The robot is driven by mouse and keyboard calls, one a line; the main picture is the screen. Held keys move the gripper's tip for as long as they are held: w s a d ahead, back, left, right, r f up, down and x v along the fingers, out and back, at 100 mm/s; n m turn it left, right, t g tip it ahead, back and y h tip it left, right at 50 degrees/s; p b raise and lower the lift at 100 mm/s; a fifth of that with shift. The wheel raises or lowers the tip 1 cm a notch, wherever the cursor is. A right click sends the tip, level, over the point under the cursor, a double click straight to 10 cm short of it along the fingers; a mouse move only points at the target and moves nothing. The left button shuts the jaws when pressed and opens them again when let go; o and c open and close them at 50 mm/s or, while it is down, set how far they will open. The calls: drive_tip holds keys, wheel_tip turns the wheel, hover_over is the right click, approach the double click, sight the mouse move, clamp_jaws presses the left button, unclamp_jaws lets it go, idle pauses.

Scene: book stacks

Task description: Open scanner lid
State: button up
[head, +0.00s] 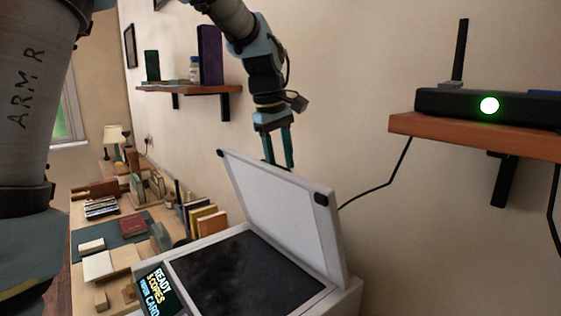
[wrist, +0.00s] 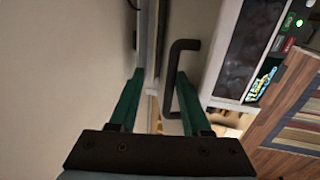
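The scanner (head: 345,298) stands at the lower middle of the head view, its dark glass (head: 245,275) uncovered. Its white lid (head: 280,205) is raised and tilted back at a steep angle. My gripper (head: 279,161) points down behind the lid's top edge, and the lid hides its fingertips. In the wrist view my gripper (wrist: 160,76) has its two green fingers spread apart. A dark bracket-shaped handle (wrist: 175,80) shows between them, nearer the right finger. I cannot tell whether a finger touches it. The scanner's glass (wrist: 245,50) also shows there at upper right.
A display panel (head: 158,290) sits on the scanner's left. Books (head: 205,222) and a long cluttered table lie beyond it. A wall shelf (head: 190,89) with books hangs behind my arm. Another shelf (head: 480,135) at right holds a black device (head: 450,103) with a green light.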

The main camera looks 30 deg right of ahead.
drive_tip(key=shift+w+a+r, duration=0.1)
drive_tip(key=shift+a, duration=0.05)
wheel_tip(320, 180, up, 10)
drive_tip(key=a+b, duration=0.2)
drive_tip(key=shift+s+r+b, duration=0.2)
drive_tip(key=shift+s+b, duration=0.05)
drive_tip(key=shift+b, duration=0.1)
idle(0.6)
